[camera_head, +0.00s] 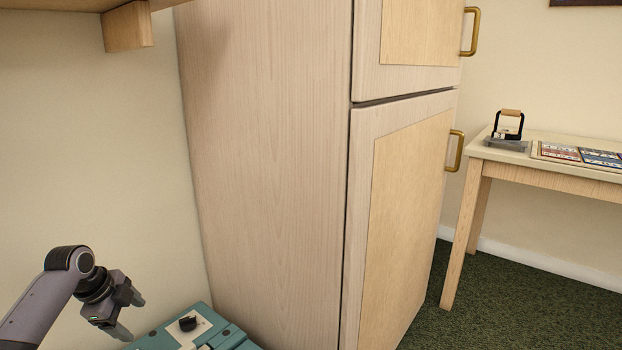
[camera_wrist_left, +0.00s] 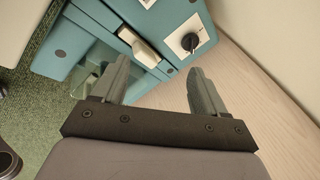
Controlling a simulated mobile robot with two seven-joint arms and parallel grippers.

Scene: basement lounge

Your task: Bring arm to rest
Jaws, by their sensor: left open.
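My left gripper (camera_head: 133,316) hangs at the lower left of the head view, beside a teal appliance with a dark knob. In the left wrist view its two fingers (camera_wrist_left: 160,88) are apart with nothing between them. The gripper looks empty and apart from the appliance. My right gripper is in neither view.
The teal appliance (camera_head: 152,340) stands against a tall wooden cabinet (camera_head: 265,150) with brass handles. A wooden shelf (camera_head: 50,5) juts out at the upper left. A wooden table (camera_head: 545,170) with a tray-like item stands at right. Green carpet is open between cabinet and table.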

